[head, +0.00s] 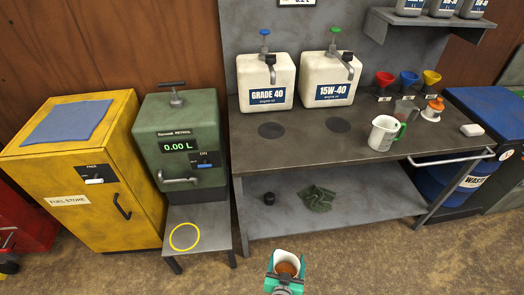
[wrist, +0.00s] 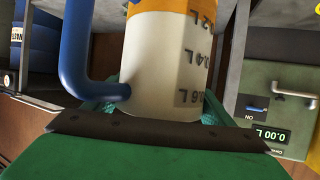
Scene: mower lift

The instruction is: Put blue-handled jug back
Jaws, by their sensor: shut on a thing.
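The blue-handled jug (wrist: 150,60) fills the middle of the wrist view, which is upside down. It is pale with litre marks, and an amber-orange band shows near the low mark. Its blue handle (wrist: 76,50) is on the picture's left. My gripper (head: 285,272) is shut on the jug, with green fingers on both sides. In the head view the jug (head: 287,258) is seen from above at the bottom centre, in front of the bench, with brown-orange inside. Its handle is not clear there.
A green-handled jug (head: 382,135) stands on the workbench (head: 300,150), near several coloured funnels and an orange-topped item (head: 433,110). Two oil containers (head: 266,82) stand behind dark round marks. A green petrol dispenser (head: 180,140) has a stand with a yellow ring (head: 185,237). Bench top is clear at front left.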

